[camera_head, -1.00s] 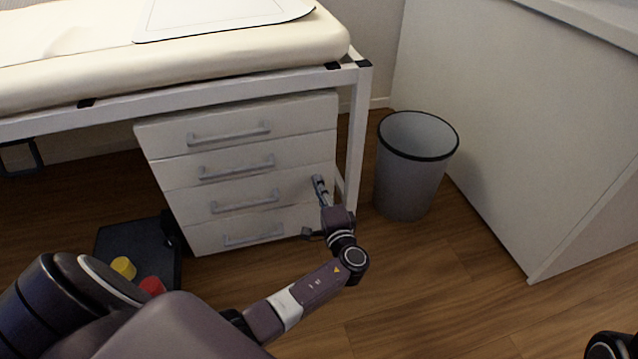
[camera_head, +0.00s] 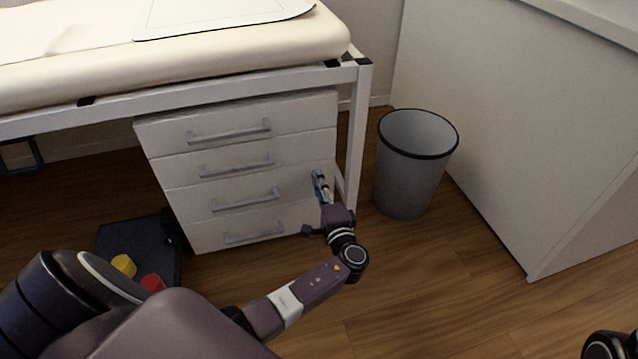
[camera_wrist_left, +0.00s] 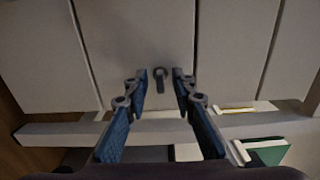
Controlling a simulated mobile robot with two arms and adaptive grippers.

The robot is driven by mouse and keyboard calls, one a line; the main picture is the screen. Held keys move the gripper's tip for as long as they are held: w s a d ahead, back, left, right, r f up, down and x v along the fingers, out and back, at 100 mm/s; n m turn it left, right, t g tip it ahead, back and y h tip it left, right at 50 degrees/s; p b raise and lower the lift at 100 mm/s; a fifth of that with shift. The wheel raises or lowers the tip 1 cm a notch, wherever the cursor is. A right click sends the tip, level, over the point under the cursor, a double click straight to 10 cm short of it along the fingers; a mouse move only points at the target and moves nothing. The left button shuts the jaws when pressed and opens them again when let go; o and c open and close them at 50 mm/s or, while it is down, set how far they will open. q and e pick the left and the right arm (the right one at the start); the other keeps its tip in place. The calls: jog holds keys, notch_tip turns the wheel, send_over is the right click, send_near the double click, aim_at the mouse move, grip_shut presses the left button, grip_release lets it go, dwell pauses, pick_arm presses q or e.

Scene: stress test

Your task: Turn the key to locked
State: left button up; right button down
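The key (camera_wrist_left: 160,79) is a small dark piece with a rounded head on the pale drawer front in the left wrist view. The white drawer cabinet (camera_head: 179,172) stands under the bed frame in the head view. My left gripper (camera_head: 321,186) is at the cabinet's right front edge. In the left wrist view my left gripper (camera_wrist_left: 160,88) is open, with its blue-padded fingers on either side of the key and gaps between. I cannot tell how far beyond the fingertips the key lies. In the head view the key cannot be made out. My right gripper is out of view.
A white bed-frame leg (camera_head: 356,135) stands close right of my left gripper. A grey bin (camera_head: 405,185) is further right. A dark box (camera_head: 112,240) with a yellow and a red piece lies at left. The wooden floor (camera_head: 450,290) at front right is clear.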

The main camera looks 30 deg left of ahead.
pick_arm(q)
jog(key=v, duration=1.2)
